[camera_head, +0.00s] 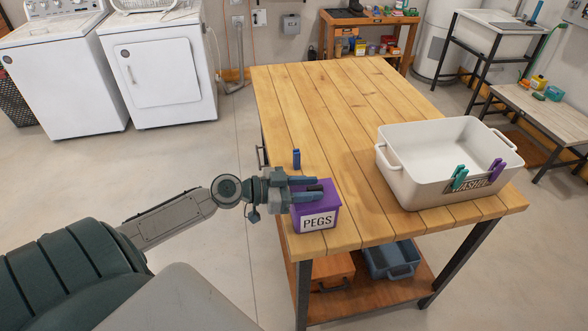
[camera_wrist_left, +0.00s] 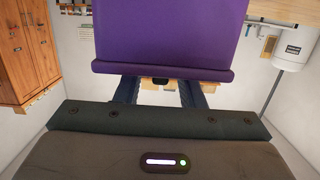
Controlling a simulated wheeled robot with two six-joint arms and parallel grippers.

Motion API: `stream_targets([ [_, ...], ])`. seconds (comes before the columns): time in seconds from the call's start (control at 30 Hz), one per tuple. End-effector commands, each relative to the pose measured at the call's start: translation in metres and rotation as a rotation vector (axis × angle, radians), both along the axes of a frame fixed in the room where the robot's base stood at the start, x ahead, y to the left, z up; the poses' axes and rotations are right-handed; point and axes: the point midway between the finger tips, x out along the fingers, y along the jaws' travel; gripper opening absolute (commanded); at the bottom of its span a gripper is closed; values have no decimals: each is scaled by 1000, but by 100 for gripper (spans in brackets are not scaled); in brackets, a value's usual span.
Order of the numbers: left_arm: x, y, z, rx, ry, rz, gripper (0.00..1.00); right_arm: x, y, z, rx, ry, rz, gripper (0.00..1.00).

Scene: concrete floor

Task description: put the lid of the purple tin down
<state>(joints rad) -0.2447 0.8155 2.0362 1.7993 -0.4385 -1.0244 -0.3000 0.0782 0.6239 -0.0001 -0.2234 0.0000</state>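The purple tin (camera_head: 305,219), labelled PEGS, stands on the near left part of the wooden table. Its purple lid (camera_head: 332,187) appears to sit on top and is partly covered by my fingers. A dark knob (camera_head: 315,187) shows on it. My left gripper (camera_head: 318,188) reaches in level from the left over the lid, one finger on each side of the knob. In the left wrist view the tin's side (camera_wrist_left: 165,30) fills the upper middle, with the lid's rim (camera_wrist_left: 163,73) below. Gaps show between the knob (camera_wrist_left: 160,80) and both fingers. My right gripper is out of view.
A blue peg (camera_head: 296,158) stands on the table (camera_head: 330,110) just behind the tin. A white basin (camera_head: 400,188) labelled WASHED, with green and purple pegs on its rim, stands to the right. Bare wood lies behind the tin and between it and the basin.

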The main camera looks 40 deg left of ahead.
Motion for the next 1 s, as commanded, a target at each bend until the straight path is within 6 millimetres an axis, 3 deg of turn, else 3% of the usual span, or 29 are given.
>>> stream_targets([
  [0.17,0,0,16,-2,0,1,36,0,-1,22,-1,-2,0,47],
  [0.2,-4,3,7,3,1,-2,36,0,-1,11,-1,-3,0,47],
  [0.47,-19,16,9,6,6,-2,36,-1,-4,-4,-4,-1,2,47],
  [0.87,-36,31,18,0,5,-1,36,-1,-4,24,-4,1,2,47],
  [1.0,-45,39,25,0,8,1,36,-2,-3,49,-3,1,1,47],
])
